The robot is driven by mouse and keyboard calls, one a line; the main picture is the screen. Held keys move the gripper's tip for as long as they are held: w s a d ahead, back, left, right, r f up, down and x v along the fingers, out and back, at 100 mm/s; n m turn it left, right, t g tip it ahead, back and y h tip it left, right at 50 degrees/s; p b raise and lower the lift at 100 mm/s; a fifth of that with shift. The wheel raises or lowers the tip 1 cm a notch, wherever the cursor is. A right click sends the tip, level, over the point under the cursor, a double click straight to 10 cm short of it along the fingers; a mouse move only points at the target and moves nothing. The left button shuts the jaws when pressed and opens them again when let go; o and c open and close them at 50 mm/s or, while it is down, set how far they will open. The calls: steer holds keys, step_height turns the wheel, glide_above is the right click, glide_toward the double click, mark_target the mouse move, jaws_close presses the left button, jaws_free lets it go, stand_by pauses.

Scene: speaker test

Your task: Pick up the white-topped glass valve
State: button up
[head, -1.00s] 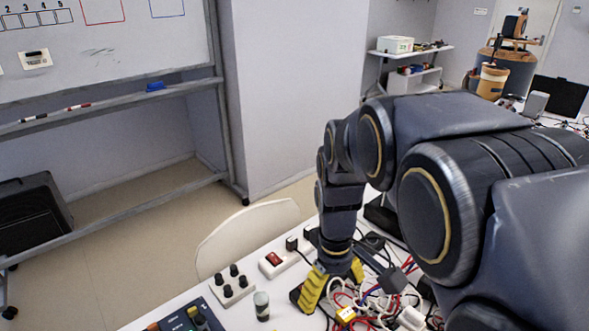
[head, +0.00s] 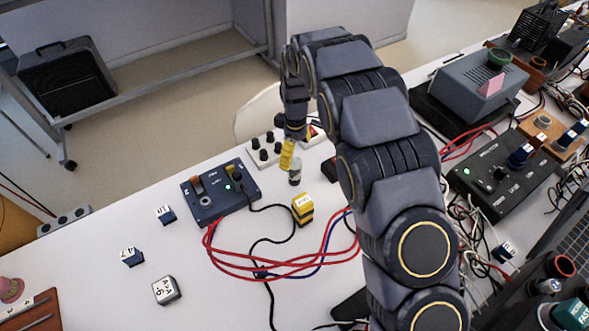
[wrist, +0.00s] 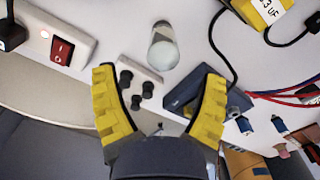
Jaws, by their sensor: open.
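The white-topped glass valve (head: 295,171) is a small clear cylinder with a pale end, standing on the white table in the head view. In the wrist view the glass valve (wrist: 163,47) shows beyond the fingertips, a little right of the middle between them. My gripper (head: 287,155) has yellow fingers and is just left of and above the valve in the head view. In the wrist view my gripper (wrist: 158,72) is open with nothing between its fingers. I cannot tell its exact height above the table.
A white block with black knobs (head: 264,150) and a red-switch power strip (wrist: 62,50) are close by. A dark blue control box (head: 220,192) is left of the valve, a yellow block (head: 302,208) below it. Red cables (head: 262,268) cross the table.

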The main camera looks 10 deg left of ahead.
mark_target(295, 159)
step_height(295, 159, down, 5)
steer(key=shift+s+r, duration=0.15)
steer(key=shift+r, duration=0.05)
steer(key=c, duration=1.2)
steer(key=shift+r, duration=0.15)
